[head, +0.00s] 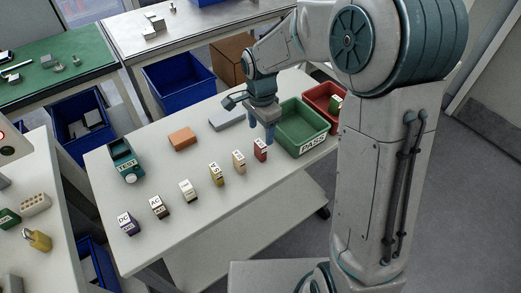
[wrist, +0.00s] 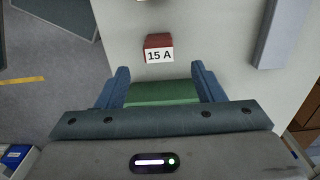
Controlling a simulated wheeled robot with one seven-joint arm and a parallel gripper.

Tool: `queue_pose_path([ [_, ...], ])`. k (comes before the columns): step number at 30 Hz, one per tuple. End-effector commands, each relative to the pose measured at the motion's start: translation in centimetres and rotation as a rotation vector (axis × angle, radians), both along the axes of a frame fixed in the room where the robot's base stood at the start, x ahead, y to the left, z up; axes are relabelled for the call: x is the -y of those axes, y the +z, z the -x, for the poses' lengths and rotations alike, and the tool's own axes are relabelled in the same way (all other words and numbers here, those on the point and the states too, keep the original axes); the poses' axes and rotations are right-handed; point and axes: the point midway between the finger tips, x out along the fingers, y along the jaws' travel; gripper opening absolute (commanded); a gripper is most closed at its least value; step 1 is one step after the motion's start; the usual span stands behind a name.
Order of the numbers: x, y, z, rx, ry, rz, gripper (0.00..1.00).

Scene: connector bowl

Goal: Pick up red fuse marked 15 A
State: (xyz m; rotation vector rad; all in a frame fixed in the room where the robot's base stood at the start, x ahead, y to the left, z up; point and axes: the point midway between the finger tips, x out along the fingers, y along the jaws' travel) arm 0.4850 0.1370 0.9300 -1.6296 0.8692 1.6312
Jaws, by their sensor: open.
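The red fuse (head: 260,150) stands upright on the white table at the right end of a row of small labelled blocks. In the wrist view the red fuse (wrist: 158,42) shows its white "15 A" label, just ahead of the fingertips and between their lines. My gripper (head: 262,126) is above and close to the fuse in the head view, with its fingers pointing down. In the wrist view my gripper (wrist: 160,70) is open, with the two blue fingers apart and the fuse not between them. A green surface shows between the fingers, probably the green bin.
A green bin (head: 312,146) marked PASS stands just right of the fuse, with a red bin (head: 333,118) behind it. Several other labelled blocks, such as the yellow one (head: 216,175), stand to the left. A grey slab (head: 227,119) and an orange block (head: 182,139) lie behind.

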Motion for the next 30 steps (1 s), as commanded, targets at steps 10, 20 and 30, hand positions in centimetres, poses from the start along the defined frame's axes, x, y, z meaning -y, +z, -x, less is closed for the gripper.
queue_pose_path([
  [10,-0.1,-3.3,0.2,-0.004,0.002,0.001,0.62],
  [20,-0.2,-7.0,0.3,0.000,0.002,0.000,0.62],
  [30,-0.2,-7.0,0.3,0.001,0.002,0.000,0.28],
])
